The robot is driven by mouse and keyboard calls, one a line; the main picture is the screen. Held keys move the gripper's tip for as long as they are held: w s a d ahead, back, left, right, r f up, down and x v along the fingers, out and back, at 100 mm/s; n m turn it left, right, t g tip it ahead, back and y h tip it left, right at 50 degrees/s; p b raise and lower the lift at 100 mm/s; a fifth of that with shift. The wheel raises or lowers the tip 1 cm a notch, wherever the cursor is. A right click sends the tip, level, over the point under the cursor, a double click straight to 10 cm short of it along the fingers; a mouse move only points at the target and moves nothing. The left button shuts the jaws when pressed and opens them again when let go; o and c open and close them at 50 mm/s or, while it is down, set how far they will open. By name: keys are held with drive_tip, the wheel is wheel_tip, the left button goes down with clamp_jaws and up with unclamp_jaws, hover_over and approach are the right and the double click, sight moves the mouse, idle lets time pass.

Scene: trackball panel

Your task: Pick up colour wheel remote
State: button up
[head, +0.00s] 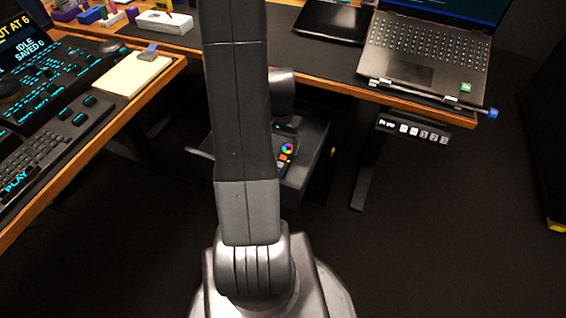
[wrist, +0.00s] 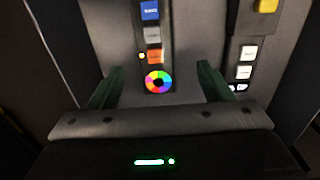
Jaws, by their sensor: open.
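The colour wheel remote (wrist: 153,55) is a narrow dark remote with a ring of rainbow colours at its near end and blue, grey and orange buttons beyond. In the wrist view its colour-wheel end lies between the two dark green fingers of my gripper (wrist: 160,68). The fingers are open, with a gap on each side of the remote. In the head view the remote (head: 286,150) lies in an open grey drawer (head: 307,160) under the desk, partly hidden by my arm.
A second dark remote (wrist: 247,55) with white buttons and a yellow one lies to the right, near the right finger. The drawer walls stand close on both sides. The desk edge (head: 400,96) overhangs behind, with a laptop (head: 425,60) on top.

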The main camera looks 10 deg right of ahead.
sight(283, 157)
drive_tip(key=f, duration=0.2)
drive_tip(key=f+b, duration=0.1)
drive_tip(key=f, duration=0.1)
drive_tip(key=f+b, duration=0.1)
drive_tip(key=f, duration=0.1)
drive_tip(key=shift+s+d+f, duration=0.1)
drive_tip(key=shift+d+f, duration=0.25)
drive_tip(key=shift+r, duration=0.1)
drive_tip(key=c, duration=1.1)
